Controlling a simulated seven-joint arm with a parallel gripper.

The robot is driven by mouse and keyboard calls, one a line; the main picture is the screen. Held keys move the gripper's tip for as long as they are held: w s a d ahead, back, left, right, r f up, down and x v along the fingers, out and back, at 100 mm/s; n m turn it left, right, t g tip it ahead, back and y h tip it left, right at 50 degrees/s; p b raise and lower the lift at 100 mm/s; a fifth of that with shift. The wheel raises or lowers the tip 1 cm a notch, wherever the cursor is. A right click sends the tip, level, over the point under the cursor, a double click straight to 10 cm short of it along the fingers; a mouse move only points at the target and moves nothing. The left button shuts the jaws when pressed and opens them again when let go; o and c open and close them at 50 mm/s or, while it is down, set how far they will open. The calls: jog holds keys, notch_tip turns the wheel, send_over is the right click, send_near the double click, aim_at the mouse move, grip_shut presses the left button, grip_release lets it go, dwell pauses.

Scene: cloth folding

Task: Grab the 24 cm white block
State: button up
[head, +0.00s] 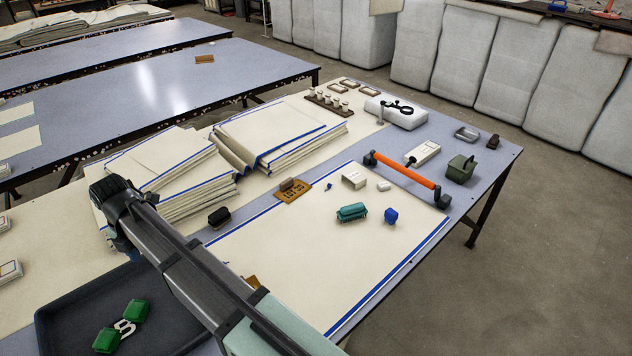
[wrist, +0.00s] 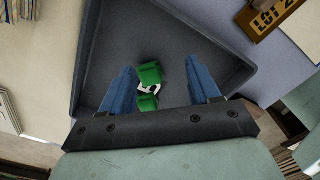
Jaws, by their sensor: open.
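Several white things in the head view could be the white block, and I cannot tell which is 24 cm. A white box-like piece (head: 354,181) stands on the cream cloth. My gripper (wrist: 166,75) is open and empty, above the dark tray (wrist: 187,22), far from these pieces. In the head view its fingers are mostly hidden.
The tray holds green pieces (head: 136,311) and a small white piece (head: 124,328). Folded cloth stacks (head: 275,135) rise behind.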

jog(key=w+d+m, duration=0.2)
jog(key=w+d, duration=0.8)
jog(key=w, duration=0.3)
jog(key=m, duration=1.1)
send_over(383, 184)
notch_tip(383, 184, down, 13)
jog(key=shift+r, duration=0.2)
jog(key=c, duration=1.1)
